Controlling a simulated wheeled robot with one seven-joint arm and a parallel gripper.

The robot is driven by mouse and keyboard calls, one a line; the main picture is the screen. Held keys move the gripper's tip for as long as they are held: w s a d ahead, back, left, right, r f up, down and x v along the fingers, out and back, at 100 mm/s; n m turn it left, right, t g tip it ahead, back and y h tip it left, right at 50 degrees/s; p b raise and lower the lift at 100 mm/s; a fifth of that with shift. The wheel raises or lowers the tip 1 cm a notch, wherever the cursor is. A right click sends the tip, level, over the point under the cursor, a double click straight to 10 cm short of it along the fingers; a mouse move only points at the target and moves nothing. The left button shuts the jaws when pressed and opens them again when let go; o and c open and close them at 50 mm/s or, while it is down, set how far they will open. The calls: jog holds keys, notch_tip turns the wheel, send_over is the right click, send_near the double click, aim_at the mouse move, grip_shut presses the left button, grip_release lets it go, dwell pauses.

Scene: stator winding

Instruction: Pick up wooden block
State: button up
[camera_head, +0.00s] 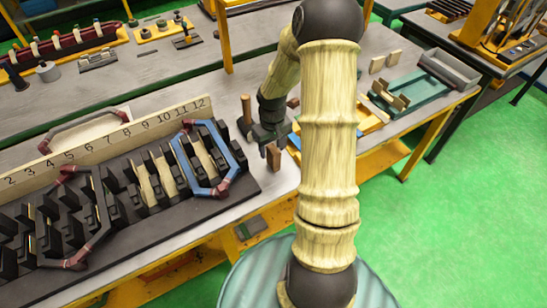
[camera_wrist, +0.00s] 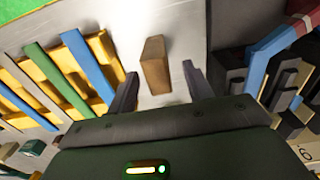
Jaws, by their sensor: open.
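In the wrist view, a brown wooden block (camera_wrist: 155,66) stands on the grey-white tabletop. My gripper (camera_wrist: 159,90) is open. Its two dark fingers lie to the left and right of the block, with clear gaps on both sides and nothing held. In the head view, my gripper (camera_head: 265,135) is low over the table beside the block (camera_head: 273,155). My arm and gripper hide part of the area around it.
A stator model (camera_head: 140,185) with dark slots and a blue coil (camera_head: 205,158) stands close on the left. A yellow rack with blue and green strips (camera_wrist: 70,75) is on the other side. A wooden peg (camera_head: 246,108) stands behind my gripper. The table's front edge is near.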

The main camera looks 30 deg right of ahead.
jog(key=shift+d+f+p, duration=0.2)
jog(key=shift+f+p, duration=0.35)
jog(key=shift+f, duration=2.05)
grip_shut()
